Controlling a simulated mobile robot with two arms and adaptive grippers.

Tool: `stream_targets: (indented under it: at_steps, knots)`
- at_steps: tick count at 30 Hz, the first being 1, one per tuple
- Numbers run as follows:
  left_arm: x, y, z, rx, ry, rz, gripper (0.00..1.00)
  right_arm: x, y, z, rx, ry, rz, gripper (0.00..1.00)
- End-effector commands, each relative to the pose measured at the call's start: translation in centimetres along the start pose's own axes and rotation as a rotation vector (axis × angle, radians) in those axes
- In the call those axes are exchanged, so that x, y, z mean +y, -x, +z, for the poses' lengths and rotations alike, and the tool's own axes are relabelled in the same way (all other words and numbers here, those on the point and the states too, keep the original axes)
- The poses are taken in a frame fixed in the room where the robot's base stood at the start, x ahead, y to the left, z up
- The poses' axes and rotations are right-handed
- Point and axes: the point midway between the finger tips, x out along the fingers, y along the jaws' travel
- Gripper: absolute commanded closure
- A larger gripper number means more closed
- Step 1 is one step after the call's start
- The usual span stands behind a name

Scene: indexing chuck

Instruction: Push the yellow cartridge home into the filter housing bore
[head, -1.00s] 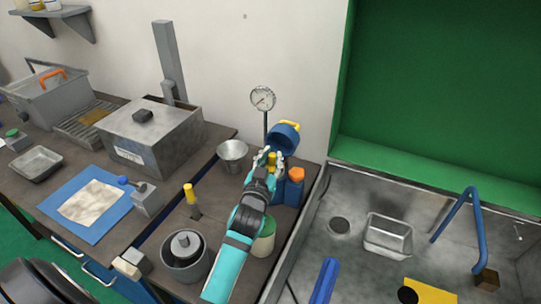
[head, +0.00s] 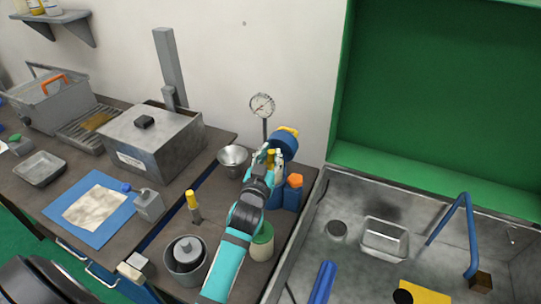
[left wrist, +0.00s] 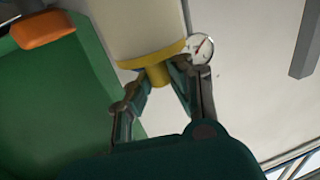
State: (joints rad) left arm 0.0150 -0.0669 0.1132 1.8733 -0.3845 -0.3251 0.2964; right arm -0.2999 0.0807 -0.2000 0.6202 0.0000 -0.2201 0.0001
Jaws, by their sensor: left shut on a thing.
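My left gripper (head: 268,163) is shut on the yellow knob of the cartridge, beside the blue filter housing (head: 284,146). In the left wrist view the fingers of the left gripper (left wrist: 160,80) close from both sides on the knob of the yellow cartridge (left wrist: 158,75). Above the knob are a yellow rim and a wide cream body, cut off by the frame top. In the head view only a bit of yellow cartridge (head: 270,155) shows between the fingers. The bore and the cartridge's depth in it are hidden. My right gripper is not in view.
A dial gauge (head: 262,105) stands just behind the housing, and a metal funnel cup (head: 233,157) is to its left. An orange-capped blue bottle (head: 294,181) is close on the right. A green-lidded jar (head: 263,246) is near my forearm. The sink (head: 350,280) lies right.

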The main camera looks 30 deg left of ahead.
Motion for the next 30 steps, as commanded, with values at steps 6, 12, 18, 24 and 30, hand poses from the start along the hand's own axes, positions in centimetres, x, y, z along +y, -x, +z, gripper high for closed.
stream_targets:
  at_steps: [6,12,18,24,30]
  knots:
    - [0.01,-0.01,-0.07,0.002,0.0,0.0,1.0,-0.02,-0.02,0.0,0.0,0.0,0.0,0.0]
    - [0.02,0.0,-0.14,-0.001,0.001,-0.003,1.0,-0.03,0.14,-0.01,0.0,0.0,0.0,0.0]
    - [0.0,0.05,-0.18,-0.015,-0.003,-0.02,1.0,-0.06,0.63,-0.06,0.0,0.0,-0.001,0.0]
    - [0.0,0.07,-0.05,-0.018,-0.005,-0.024,1.0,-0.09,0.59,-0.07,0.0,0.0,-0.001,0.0]
    - [-0.01,0.07,-0.06,-0.017,-0.004,-0.023,1.0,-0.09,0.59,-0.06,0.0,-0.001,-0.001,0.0]
